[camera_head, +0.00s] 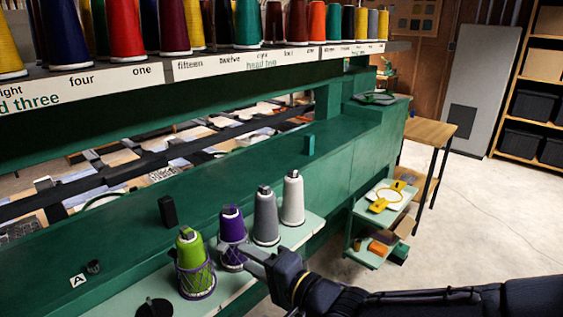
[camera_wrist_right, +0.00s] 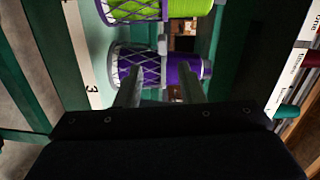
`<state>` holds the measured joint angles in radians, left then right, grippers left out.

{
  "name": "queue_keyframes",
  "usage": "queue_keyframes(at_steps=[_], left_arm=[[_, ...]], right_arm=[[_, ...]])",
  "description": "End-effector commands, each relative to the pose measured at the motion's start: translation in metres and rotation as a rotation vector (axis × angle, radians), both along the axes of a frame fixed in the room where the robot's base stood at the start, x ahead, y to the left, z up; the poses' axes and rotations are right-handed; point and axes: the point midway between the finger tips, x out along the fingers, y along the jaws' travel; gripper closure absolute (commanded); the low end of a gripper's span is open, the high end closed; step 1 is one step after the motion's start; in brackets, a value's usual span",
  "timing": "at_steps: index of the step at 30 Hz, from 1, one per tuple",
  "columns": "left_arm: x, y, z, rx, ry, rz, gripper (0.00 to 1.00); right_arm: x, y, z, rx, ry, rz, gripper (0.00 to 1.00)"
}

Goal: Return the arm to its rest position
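My right gripper (camera_head: 257,259) comes in from the lower right in the head view, with its fingers close to the purple thread cone (camera_head: 232,225). In the right wrist view, the two fingers (camera_wrist_right: 160,82) are apart, and the netted purple cone (camera_wrist_right: 180,68) shows beyond their tips. I see nothing held, but whether the fingers touch the cone I cannot tell. A netted lime green cone (camera_head: 190,255) stands to the left of the purple one. It also shows at the top of the right wrist view (camera_wrist_right: 190,8). My left gripper is not in view.
A grey cone (camera_head: 265,218) and a white cone (camera_head: 292,200) stand upright on the pale green shelf (camera_head: 225,291). A labelled rack (camera_head: 225,66) of many cones runs above. A small side stand (camera_head: 362,215) is to the right. The concrete floor at right is clear.

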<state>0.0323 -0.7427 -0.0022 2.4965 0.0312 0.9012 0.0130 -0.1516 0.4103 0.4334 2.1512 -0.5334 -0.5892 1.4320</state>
Motion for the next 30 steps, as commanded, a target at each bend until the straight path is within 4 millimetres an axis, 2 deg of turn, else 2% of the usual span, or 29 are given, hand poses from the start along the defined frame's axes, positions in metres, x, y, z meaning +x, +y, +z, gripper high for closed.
queue_keyframes(at_steps=[1, 2, 4, 7, 10, 12, 14, 15, 18, 21, 25, 30], left_arm=[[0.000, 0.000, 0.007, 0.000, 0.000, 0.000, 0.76], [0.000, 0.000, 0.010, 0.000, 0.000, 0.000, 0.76], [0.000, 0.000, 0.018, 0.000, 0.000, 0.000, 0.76], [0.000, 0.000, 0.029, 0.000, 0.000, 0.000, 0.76], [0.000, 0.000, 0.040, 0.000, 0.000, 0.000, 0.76], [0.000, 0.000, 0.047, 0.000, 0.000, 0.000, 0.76], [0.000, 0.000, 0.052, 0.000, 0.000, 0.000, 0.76], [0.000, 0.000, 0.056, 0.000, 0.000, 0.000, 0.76], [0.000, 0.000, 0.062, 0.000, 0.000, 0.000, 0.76], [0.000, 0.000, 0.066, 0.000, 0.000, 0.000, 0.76], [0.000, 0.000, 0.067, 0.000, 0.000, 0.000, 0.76], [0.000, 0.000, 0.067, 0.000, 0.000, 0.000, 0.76]], right_arm=[[0.005, -0.022, 0.007, -0.085, -0.030, -0.051, 0.65], [0.008, -0.037, 0.008, -0.149, -0.048, -0.081, 0.65], [0.010, -0.081, 0.008, -0.327, -0.076, -0.161, 0.65], [-0.002, -0.153, 0.006, -0.588, -0.071, -0.247, 0.65], [-0.033, -0.217, 0.003, -0.805, -0.021, -0.278, 0.65], [-0.063, -0.252, 0.001, -0.921, 0.029, -0.262, 0.65], [-0.092, -0.274, -0.002, -0.991, 0.072, -0.227, 0.65], [-0.112, -0.284, -0.004, -1.023, 0.095, -0.196, 0.65], [-0.154, -0.296, -0.008, -1.064, 0.132, -0.107, 0.65], [-0.184, -0.298, -0.011, -1.072, 0.140, -0.029, 0.65], [-0.202, -0.296, -0.014, -1.070, 0.139, 0.027, 0.65], [-0.205, -0.296, -0.015, -1.070, 0.136, 0.039, 0.65]])
